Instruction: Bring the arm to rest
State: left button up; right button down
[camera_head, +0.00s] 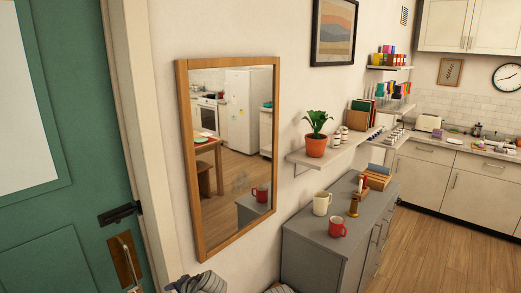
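Neither of my grippers can be made out in the head view. Two small grey and dark shapes poke in at the bottom edge, left of the cabinet, and look like parts of my own arms, cut off by the frame. Whether anything is held cannot be seen. No washer shows in this view.
A green door (60,150) with a handle (130,262) is at left. A wood-framed mirror (230,150) hangs on the wall. A grey cabinet (312,250) holds a red mug (337,228) and a cream mug (321,204). Wooden floor (450,245) is clear at right.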

pick_arm(q)
jog(key=s+d+f+n+g+h, duration=0.1)
jog(key=s+d+f+g+h, duration=0.2)
jog(key=s+d, duration=0.3)
jog(key=s+d+f+n+g+h+b, duration=0.1)
jog(key=s+d+f, duration=0.4)
jog(key=d, duration=0.8)
jog(key=s+g+h, duration=0.1)
jog(key=s+h, duration=0.1)
jog(key=shift+s+d+f+g+h, duration=0.25)
jog(key=shift+f+g+h, duration=0.05)
jog(key=shift+g, duration=0.1)
jog(key=shift+a, duration=0.15)
